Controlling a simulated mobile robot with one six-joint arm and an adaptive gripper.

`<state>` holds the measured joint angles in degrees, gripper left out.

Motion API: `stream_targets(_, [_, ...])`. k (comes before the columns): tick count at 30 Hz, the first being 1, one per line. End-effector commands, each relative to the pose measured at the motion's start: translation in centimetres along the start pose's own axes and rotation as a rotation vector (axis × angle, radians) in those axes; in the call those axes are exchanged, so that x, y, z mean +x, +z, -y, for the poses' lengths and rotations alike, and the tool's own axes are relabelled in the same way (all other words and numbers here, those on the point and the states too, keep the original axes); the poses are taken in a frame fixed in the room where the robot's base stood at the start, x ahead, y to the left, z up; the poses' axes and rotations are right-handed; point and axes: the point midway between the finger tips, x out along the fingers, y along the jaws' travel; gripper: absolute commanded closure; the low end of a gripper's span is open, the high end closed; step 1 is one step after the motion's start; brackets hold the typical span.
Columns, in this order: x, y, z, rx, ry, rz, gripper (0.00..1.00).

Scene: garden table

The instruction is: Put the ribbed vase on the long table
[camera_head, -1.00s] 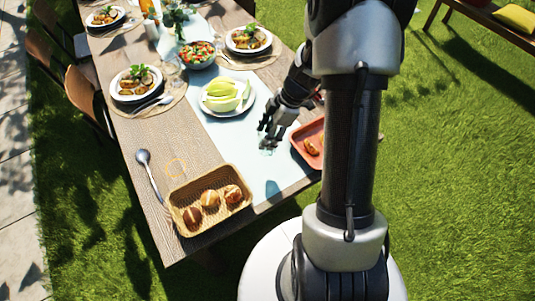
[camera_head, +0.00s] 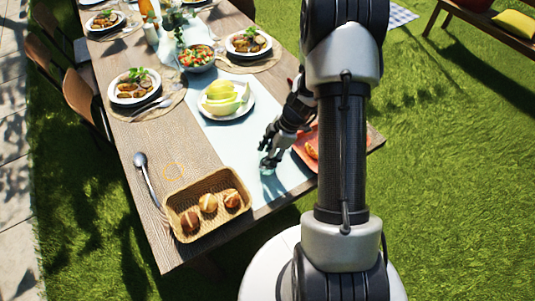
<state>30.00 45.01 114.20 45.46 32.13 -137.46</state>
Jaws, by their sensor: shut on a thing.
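The long table (camera_head: 150,215) is wooden with a pale runner along its middle. My gripper (camera_head: 268,160) is over the near part of the runner, between the bread basket and the red tray. It is shut on a small, clear, greenish glass thing, which I take to be the ribbed vase (camera_head: 267,169). Its ribs are too small to make out, and the fingers hide its upper part. I cannot tell whether its base touches the runner.
A wicker basket of bread rolls (camera_head: 179,228) and a spoon (camera_head: 146,175) are at the near left. A plate of pale green food (camera_head: 240,110) is behind my gripper. The red tray (camera_head: 302,151) is partly hidden by my arm. Place settings fill the far end.

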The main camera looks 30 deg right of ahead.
Motion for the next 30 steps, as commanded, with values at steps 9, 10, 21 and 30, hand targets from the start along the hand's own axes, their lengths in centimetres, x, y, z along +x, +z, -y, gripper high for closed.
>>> stream_targets(9, [0.2, 0.1, 0.0, 0.000, -0.001, 0.000, 0.43])
stream_targets(10, [0.2, 0.1, 0.0, 0.000, -0.001, 0.000, 0.41])
stream_targets(21, [0.2, 0.1, 0.0, 0.000, -0.001, 0.000, 0.32])
stream_targets(30, [-2.0, -0.1, -0.1, 0.002, 0.004, -0.001, 0.32])
